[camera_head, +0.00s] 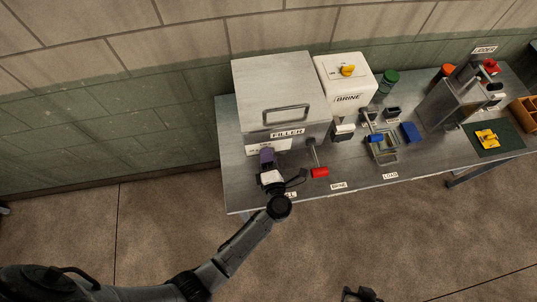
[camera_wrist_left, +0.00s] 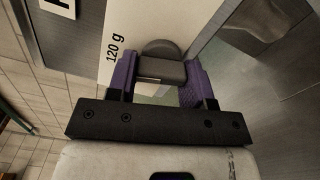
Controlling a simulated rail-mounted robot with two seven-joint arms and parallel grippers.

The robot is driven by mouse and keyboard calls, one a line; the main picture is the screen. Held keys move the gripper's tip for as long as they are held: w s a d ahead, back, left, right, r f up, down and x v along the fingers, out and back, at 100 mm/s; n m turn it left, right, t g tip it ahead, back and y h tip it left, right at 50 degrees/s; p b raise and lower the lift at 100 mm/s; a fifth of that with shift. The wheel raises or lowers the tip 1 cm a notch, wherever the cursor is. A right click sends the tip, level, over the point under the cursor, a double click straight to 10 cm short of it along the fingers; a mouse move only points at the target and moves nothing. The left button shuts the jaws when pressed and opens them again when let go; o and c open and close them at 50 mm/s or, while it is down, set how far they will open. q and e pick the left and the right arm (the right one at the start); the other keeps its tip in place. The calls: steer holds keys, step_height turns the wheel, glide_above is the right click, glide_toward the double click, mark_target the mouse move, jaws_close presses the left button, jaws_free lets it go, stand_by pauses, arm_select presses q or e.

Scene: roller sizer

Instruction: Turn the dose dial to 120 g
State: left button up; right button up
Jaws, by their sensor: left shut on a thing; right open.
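The dose dial (camera_wrist_left: 162,70) is a dark grey knob with a flat bar, on the front of the grey metal filler (camera_head: 278,85). In the left wrist view my left gripper (camera_wrist_left: 160,76) has its purple fingers on either side of the dial's bar and is shut on it. A white scale plate (camera_wrist_left: 114,42) beside the dial reads "120 g". In the head view my left gripper (camera_head: 267,158) is at the filler's lower front and hides the dial. The dial's pointing mark is not clear. My right gripper (camera_head: 361,294) is open and empty at the bottom edge, over the floor.
A lever with a red handle (camera_head: 319,172) stands just right of my left gripper. A white brine box (camera_head: 346,92), a metal tray frame (camera_head: 384,154), a blue block (camera_head: 411,132) and a yellow item on a dark mat (camera_head: 487,138) lie further right on the bench. The floor in front is clear.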

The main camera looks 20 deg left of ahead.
arm_select(q)
steer(key=shift+m, duration=0.4)
steer(key=o, duration=0.9)
